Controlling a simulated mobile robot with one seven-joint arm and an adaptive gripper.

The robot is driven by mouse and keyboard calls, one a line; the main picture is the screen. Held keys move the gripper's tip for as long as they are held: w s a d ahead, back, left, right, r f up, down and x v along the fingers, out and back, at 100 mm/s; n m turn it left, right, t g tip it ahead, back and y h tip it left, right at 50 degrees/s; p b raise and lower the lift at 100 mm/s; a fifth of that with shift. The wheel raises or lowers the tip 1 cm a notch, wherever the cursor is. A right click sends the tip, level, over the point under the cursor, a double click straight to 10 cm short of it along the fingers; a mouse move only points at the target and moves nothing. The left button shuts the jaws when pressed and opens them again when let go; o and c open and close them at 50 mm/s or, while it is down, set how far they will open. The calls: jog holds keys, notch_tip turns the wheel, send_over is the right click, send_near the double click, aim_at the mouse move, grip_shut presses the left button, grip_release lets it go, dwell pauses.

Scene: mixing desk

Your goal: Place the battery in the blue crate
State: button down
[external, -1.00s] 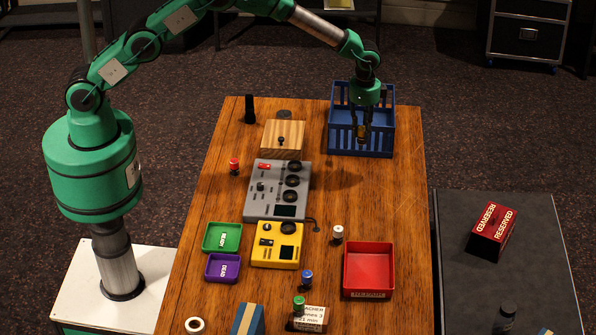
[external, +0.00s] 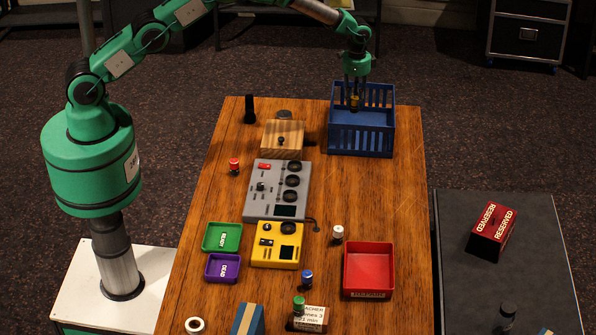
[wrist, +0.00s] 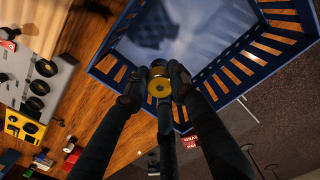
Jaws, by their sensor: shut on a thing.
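The battery (wrist: 159,84) is between the fingers of my gripper (wrist: 158,80), which is shut on it. In the wrist view its round end shows a gold ring and a dark band. In the external view my gripper (external: 355,98) is at the far end of the table, at the blue crate (external: 374,146), and the battery (external: 354,101) shows as a small yellowish piece below the fingers. The blue crate has slatted walls and an open top, and it also fills the upper part of the wrist view (wrist: 107,40). I cannot tell how high the battery is above the crate floor.
A wooden box (external: 281,138) and a black upright cylinder (external: 250,109) stand left of the crate. A grey mixer (external: 277,190), a yellow device (external: 277,245), green (external: 221,237) and purple (external: 222,267) trays and a red bin (external: 369,268) lie nearer. The table in front of the crate is clear.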

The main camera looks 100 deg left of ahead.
jog(key=shift+w+f, duration=0.1)
jog(key=shift+f, duration=1.3)
jog(key=shift+f, duration=3.1)
jog(key=shift+f, duration=0.1)
jog(key=shift+f, duration=1.8)
jog(key=shift+f, duration=0.1)
jog(key=c, duration=1.5)
grip_release()
jog(key=shift+o, duration=0.2)
